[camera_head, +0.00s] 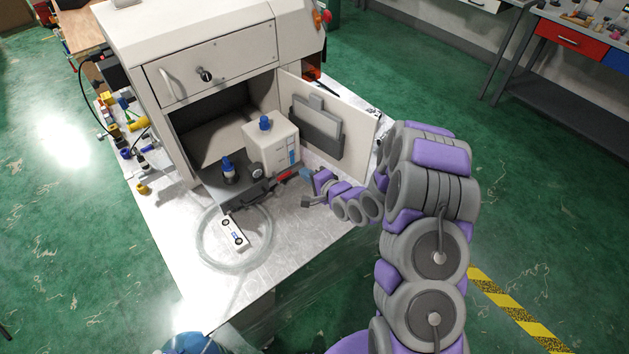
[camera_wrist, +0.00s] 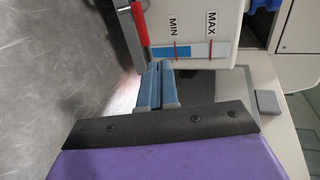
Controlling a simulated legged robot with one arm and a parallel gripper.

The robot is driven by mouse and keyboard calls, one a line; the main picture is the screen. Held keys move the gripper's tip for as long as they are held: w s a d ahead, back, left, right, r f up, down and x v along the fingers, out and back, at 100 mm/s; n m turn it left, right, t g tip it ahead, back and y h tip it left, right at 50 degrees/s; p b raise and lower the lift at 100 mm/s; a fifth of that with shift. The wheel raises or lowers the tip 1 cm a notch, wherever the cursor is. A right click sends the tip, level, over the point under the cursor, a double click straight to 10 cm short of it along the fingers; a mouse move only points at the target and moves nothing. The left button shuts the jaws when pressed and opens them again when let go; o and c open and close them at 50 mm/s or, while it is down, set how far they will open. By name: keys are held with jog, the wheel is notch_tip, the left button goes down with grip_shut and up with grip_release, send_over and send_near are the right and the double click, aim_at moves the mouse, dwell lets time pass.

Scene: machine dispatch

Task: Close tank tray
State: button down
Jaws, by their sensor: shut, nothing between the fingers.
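The tank tray (camera_head: 253,188) is a dark grey tray extending out of the machine's open lower compartment. A white tank (camera_head: 271,144) with a blue cap stands on it, beside a small dark bottle (camera_head: 228,172) with a blue cap. My gripper (camera_head: 305,174) is shut and empty at the tray's right front, close to a red handle (camera_head: 287,176). In the wrist view, the shut blue fingers (camera_wrist: 160,78) point at the tank's MIN/MAX gauge (camera_wrist: 192,51). The red handle (camera_wrist: 139,22) lies just ahead and left of them. Whether the fingers touch anything is unclear.
The compartment door (camera_head: 348,122) stands open to the right, behind my gripper. A closed upper panel (camera_head: 213,68) is above the compartment. A clear hose (camera_head: 204,250) and a small white block (camera_head: 234,233) lie on the metal table (camera_head: 180,262). Several fittings (camera_head: 128,128) lie at left.

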aim_at(288, 160)
jog(key=x, duration=0.4)
jog(key=b+x, duration=0.1)
jog(key=x, duration=0.1)
jog(key=shift+w+a+r, duration=0.4)
jog(key=shift+w+a, duration=0.05)
jog(key=shift+w, duration=0.2)
